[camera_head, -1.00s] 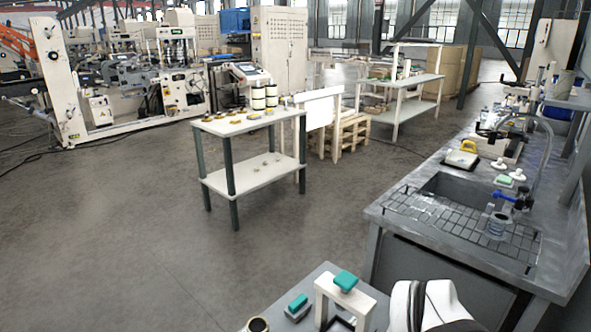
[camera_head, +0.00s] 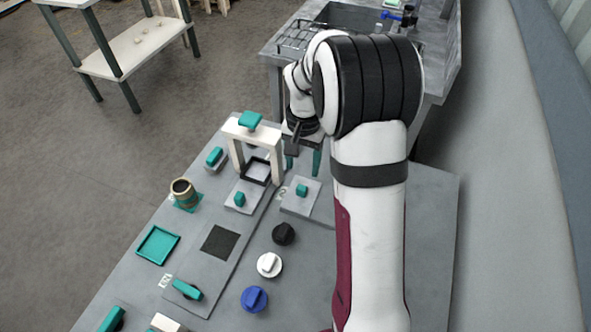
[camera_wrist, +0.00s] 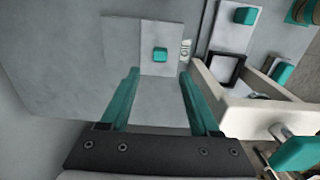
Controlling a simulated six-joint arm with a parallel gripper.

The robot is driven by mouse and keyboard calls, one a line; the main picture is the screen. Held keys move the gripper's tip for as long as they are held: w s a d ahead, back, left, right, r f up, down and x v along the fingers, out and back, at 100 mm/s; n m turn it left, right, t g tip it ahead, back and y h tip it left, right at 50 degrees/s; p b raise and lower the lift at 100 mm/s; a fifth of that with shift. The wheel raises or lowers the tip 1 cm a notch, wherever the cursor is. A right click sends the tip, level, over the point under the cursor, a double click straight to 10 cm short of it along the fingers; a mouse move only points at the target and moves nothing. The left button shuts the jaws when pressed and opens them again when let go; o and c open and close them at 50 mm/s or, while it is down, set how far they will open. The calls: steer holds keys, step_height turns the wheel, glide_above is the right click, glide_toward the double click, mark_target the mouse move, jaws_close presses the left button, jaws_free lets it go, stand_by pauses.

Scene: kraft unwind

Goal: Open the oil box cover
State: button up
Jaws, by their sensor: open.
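A light grey square plate with a small teal knob (camera_head: 301,190) lies flat on the grey bench; it looks like a cover, but no lettering names it as the oil box cover. In the wrist view the plate's teal knob (camera_wrist: 160,55) shows just beyond and between the fingertips. My gripper (camera_head: 304,165) points down near this plate, with two teal fingers apart and nothing between them. It also shows in the wrist view (camera_wrist: 158,74). A second plate with a teal knob (camera_head: 240,198) lies to the left, by a black square frame (camera_head: 258,170).
A white arch with a teal top (camera_head: 250,121) stands close left of my gripper. Black, white (camera_head: 269,264) and blue (camera_head: 254,299) knobs sit nearer. A cup (camera_head: 183,191) and a teal square frame (camera_head: 157,245) are at left. The bench right of the plate is clear.

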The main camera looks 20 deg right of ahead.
mark_target(302, 188)
step_height(302, 188, down, 9)
steer(key=shift+r, duration=0.1)
jaws_close()
stand_by(0.3)
stand_by(1.1)
